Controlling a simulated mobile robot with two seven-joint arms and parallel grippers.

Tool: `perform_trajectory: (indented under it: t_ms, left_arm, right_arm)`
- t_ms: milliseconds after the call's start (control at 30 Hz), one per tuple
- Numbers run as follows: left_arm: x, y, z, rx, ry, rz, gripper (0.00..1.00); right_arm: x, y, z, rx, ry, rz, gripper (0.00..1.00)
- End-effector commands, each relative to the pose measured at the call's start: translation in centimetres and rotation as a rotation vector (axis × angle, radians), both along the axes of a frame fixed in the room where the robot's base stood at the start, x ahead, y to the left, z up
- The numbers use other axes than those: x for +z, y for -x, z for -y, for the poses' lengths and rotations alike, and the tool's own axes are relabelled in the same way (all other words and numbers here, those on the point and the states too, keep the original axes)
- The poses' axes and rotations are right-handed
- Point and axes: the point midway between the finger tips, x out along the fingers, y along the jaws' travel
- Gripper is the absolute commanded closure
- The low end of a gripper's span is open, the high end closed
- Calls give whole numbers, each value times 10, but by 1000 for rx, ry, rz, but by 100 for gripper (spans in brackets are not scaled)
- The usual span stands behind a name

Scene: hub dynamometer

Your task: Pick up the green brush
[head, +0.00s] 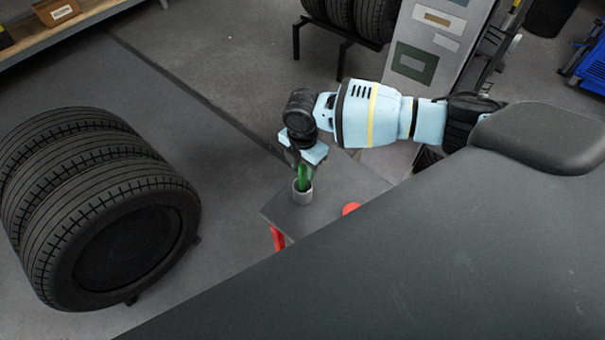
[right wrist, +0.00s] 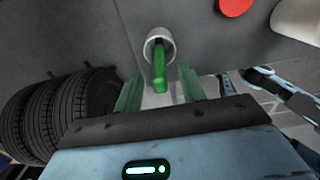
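The green brush (head: 302,184) stands in a small grey cup (head: 302,196) on a grey table top (head: 335,195). In the right wrist view the brush (right wrist: 159,74) rises from the cup (right wrist: 159,37) toward the camera. My right gripper (head: 304,166) is directly above the cup, around the upper part of the brush. In the right wrist view its two greenish fingers (right wrist: 160,80) are spread, one on each side of the brush, with gaps to it. The gripper covers the brush's upper end in the head view. My left gripper is not seen.
A red round thing (head: 350,208) lies on the table right of the cup and also shows in the right wrist view (right wrist: 234,5). A stack of tyres (head: 95,205) stands at the left. A large dark surface (head: 400,260) fills the lower right.

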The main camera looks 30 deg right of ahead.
Motion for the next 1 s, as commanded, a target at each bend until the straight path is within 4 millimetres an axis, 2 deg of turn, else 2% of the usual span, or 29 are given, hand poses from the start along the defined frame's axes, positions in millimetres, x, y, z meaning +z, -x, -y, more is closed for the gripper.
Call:
perform_trajectory:
  t_ms: [67,300,367,733,867,1000]
  left_arm:
    - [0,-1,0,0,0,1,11]
    - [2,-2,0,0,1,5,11]
    - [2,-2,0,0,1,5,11]
    - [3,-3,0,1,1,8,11]
    - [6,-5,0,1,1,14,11]
    - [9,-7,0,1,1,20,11]
  right_arm:
    - [0,0,0,0,0,0,63]
    - [0,0,0,0,0,0,94]
    - [0,0,0,0,0,0,100]
    - [7,-1,0,0,-1,2,100]
    - [26,-1,0,0,-2,6,100]
    - [53,-1,0,1,-2,6,100]
